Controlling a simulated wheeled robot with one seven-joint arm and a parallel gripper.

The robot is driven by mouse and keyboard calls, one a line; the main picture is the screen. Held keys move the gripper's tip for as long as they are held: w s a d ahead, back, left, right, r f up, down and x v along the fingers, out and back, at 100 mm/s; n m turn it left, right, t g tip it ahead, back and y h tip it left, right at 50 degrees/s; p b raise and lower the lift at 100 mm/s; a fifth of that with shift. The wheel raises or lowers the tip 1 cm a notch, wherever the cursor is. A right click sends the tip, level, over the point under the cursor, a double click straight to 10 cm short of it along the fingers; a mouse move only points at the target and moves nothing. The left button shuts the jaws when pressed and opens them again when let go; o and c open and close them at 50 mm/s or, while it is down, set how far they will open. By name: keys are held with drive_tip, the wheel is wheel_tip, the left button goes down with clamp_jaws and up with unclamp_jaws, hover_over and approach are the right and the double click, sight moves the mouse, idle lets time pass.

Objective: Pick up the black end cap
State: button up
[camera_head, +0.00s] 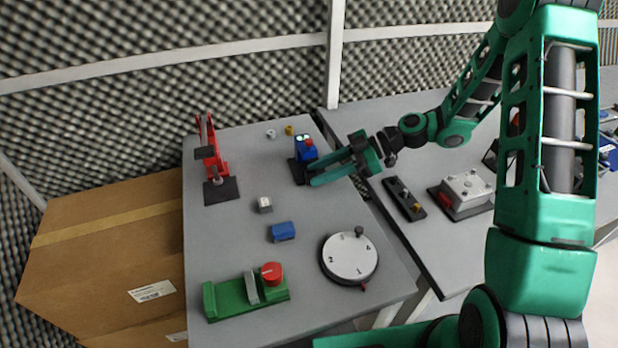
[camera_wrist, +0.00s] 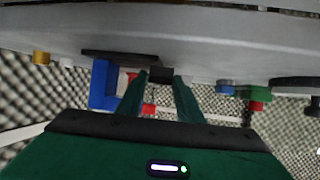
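A small black block (camera_wrist: 160,75), which looks like the black end cap, shows between my fingertips in the wrist view. I cannot make it out in the head view, where my fingers may hide it. My gripper (camera_head: 313,173) reaches left over the grey table, its fingers beside a blue device (camera_head: 303,146) with a red part and a dark base. In the wrist view my gripper (camera_wrist: 160,77) has its two green fingers apart, one on each side of the black block. I cannot tell whether they touch it.
The grey table (camera_head: 215,257) also holds a red stand (camera_head: 213,152), a white block (camera_head: 265,205), a blue block (camera_head: 283,231), a numbered dial (camera_head: 350,258) and a green fixture (camera_head: 235,297). A second table to the right has a black tray (camera_head: 403,199) and a grey box (camera_head: 467,188).

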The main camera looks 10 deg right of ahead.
drive_tip(key=shift+a+f, duration=0.15)
drive_tip(key=shift+a, duration=0.15)
drive_tip(key=shift+c, duration=0.6)
drive_tip(key=c, duration=0.6)
drive_tip(key=shift+c, duration=0.2)
